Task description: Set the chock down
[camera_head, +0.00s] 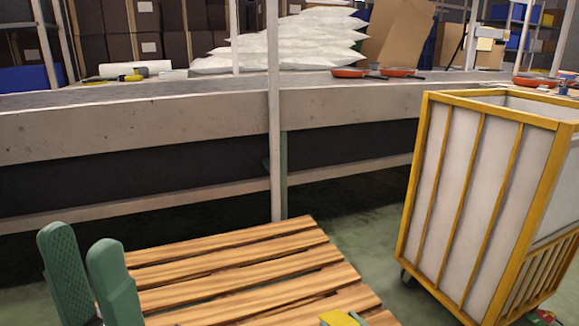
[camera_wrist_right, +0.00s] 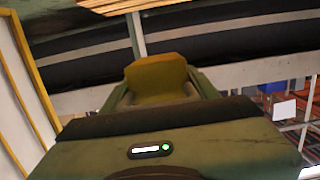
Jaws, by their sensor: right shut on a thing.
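The yellow chock (camera_wrist_right: 157,78) is held between the fingers of my right gripper (camera_wrist_right: 160,84) in the right wrist view. In the head view only a small yellow part of the chock (camera_head: 338,318) shows at the bottom edge, over the slatted wooden platform. Most of the right gripper is out of that view. My left gripper (camera_head: 80,240) is at the lower left of the head view, its two green fingers apart with nothing seen between them. It is beside the platform's left end.
The slatted wooden platform (camera_head: 235,262) lies low in front of the long conveyor (camera_head: 150,125). A wheeled cart with yellow frame and pale panels (camera_head: 455,170) stands at right. Red pans (camera_head: 350,72) and white sacks (camera_head: 290,45) are at the back. Green floor shows between platform and cart.

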